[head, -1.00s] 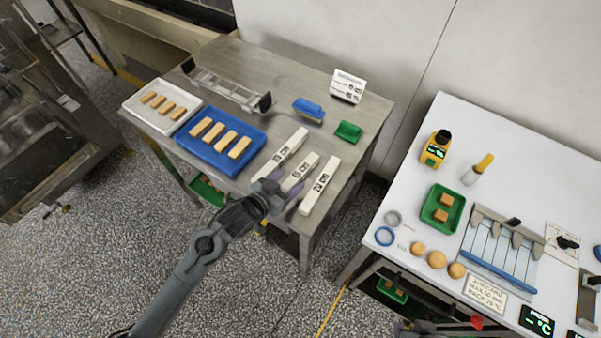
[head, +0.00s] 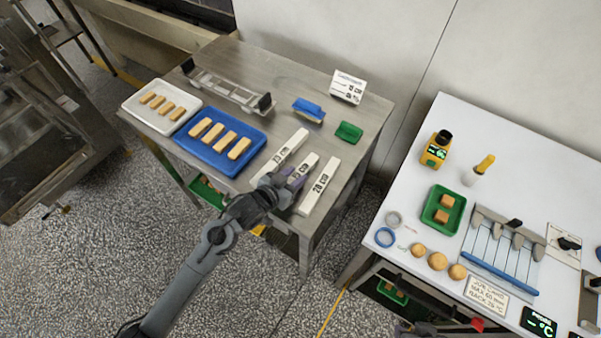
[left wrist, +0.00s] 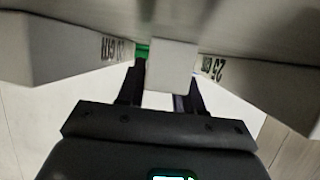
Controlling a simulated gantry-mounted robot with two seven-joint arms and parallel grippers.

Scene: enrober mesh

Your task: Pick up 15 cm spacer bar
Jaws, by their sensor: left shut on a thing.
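Three white spacer bars lie side by side at the front right of the steel table. The middle bar (head: 307,164) is between my left gripper's fingers (head: 287,182); its label is partly covered, with only "cm" clear. My left gripper is shut on its near part. In the left wrist view the bar's pale end (left wrist: 172,66) shows between the dark fingers. I cannot tell if the bar is clear of the table. My right gripper is not in view.
Left of the bars are a blue tray (head: 180,147) and a white tray (head: 130,107) with biscuit-like bars. Behind stand a blue-topped block (head: 308,108), a green block (head: 349,132) and a sign card (head: 347,88). Both neighbouring bars are close to the gripper.

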